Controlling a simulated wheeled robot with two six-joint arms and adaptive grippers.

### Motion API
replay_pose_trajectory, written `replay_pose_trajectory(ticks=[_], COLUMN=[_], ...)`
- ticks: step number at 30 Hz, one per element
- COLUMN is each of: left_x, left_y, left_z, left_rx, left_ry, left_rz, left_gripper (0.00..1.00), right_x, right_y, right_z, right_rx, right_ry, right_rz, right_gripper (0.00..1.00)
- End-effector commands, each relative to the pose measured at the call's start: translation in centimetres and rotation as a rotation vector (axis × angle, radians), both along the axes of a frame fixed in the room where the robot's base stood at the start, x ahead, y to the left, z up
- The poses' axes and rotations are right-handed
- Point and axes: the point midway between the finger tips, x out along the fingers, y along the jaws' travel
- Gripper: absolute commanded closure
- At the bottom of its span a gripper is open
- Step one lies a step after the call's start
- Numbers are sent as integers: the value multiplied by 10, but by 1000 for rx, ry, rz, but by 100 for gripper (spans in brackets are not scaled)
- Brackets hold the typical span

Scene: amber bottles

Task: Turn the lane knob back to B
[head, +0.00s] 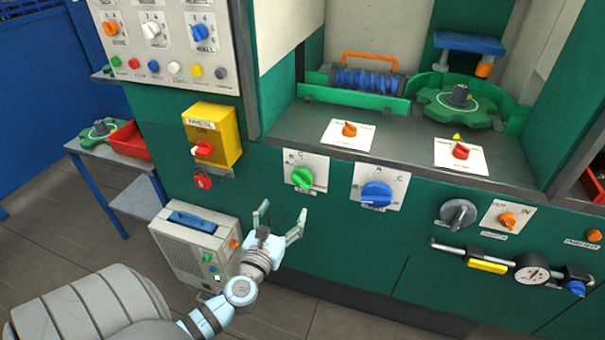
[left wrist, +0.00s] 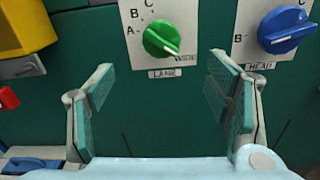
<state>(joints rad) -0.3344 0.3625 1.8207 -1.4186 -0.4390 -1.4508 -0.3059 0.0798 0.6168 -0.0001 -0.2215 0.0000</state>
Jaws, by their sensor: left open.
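The lane knob (head: 302,177) is green and sits on a white plate on the green machine front. In the left wrist view the lane knob (left wrist: 162,38) has a LANE label below it and the letters A, B and C from its left to its top. Its white pointer is at the lower right, beside the word WIDE, away from B. My left gripper (head: 283,214) is open and empty, below and a little left of the knob, apart from it. In the left wrist view its fingers stand spread below the knob, one to each side. My right gripper is not in view.
A blue HEAD knob (head: 376,194) is close on the right of the lane knob. A yellow switch box (head: 213,136) with a red lock (head: 202,182) juts out at the left. A grey case (head: 190,243) with a blue handle stands below, left of my gripper.

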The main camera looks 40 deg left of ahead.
Motion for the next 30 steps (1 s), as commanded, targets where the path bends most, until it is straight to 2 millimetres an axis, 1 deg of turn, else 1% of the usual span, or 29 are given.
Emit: replay_pose_trajectory(ticks=[1, 5, 9, 12, 15, 18, 21, 29, 30], left_x=[5, 29, 69, 95, 115, 128, 135, 136, 136], left_y=[0, 8, 21, 30, 37, 42, 44, 44, 44], left_z=[5, 6, 5, 3, 3, 2, 2, 4, 4], left_rx=[22, 27, 24, 22, 20, 20, 19, 19, 19], left_ry=[-7, -8, -8, -7, -6, -5, -4, -5, -5], left_rz=[-3, -4, -5, -4, -5, -6, -6, -6, -6], left_gripper=[28, 28, 28, 28, 28, 28, 28, 28, 34], right_x=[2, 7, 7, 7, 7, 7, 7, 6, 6], right_y=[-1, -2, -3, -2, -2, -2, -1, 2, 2], right_z=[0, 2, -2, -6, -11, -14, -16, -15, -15], right_rx=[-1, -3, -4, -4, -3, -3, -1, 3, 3], right_ry=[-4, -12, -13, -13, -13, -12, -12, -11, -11], right_rz=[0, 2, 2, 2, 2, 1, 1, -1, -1], right_gripper=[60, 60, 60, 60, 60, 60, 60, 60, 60])
